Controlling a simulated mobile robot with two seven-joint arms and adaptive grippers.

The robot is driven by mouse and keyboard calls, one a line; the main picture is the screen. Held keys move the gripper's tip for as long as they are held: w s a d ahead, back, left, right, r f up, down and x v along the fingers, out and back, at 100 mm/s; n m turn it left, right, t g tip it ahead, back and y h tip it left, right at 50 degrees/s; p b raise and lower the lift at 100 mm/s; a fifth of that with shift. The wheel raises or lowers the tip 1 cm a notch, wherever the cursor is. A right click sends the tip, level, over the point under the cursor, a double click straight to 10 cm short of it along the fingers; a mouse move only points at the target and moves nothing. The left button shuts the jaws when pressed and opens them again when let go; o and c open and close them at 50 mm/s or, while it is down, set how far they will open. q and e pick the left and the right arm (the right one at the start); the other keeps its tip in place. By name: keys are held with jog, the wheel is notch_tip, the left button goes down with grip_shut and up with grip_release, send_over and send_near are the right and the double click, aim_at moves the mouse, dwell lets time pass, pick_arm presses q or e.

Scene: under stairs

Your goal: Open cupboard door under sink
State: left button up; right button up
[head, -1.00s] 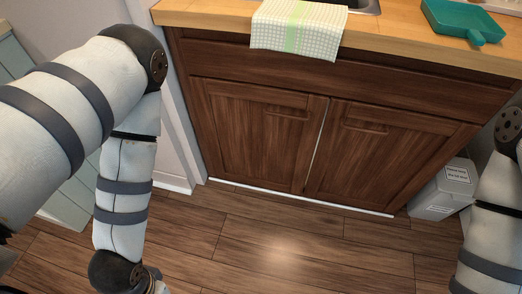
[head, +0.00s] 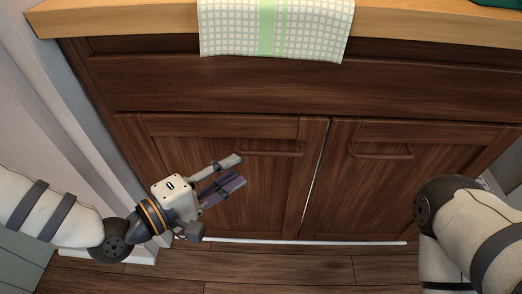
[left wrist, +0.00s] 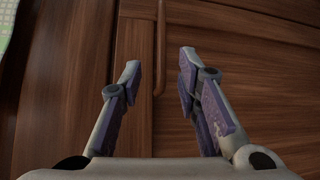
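The sink cupboard has two brown wooden doors, both shut. The left door (head: 262,190) has a wooden bar handle (head: 270,153) near its top, and the right door (head: 350,190) has a similar handle (head: 382,155). My left gripper (head: 238,170) is open and empty in front of the left door, a little left of and below its handle. In the left wrist view, a handle (left wrist: 160,50) runs vertically ahead of my open fingers (left wrist: 158,75), between them and not touched. My right gripper is out of view; only the right arm shows at the right edge.
A checked towel (head: 235,30) hangs over the wooden counter edge (head: 130,18) above the doors. A wall (head: 75,130) stands close on the left. A white strip (head: 300,242) runs along the cupboard's foot, with wooden floor in front.

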aim_at(263, 155)
pick_arm(q)
jog(key=x, duration=1)
jog(key=shift+s+d+b, duration=0.15)
jog(key=shift+d+b, duration=0.15)
jog(key=shift+b, duration=0.05)
grip_shut()
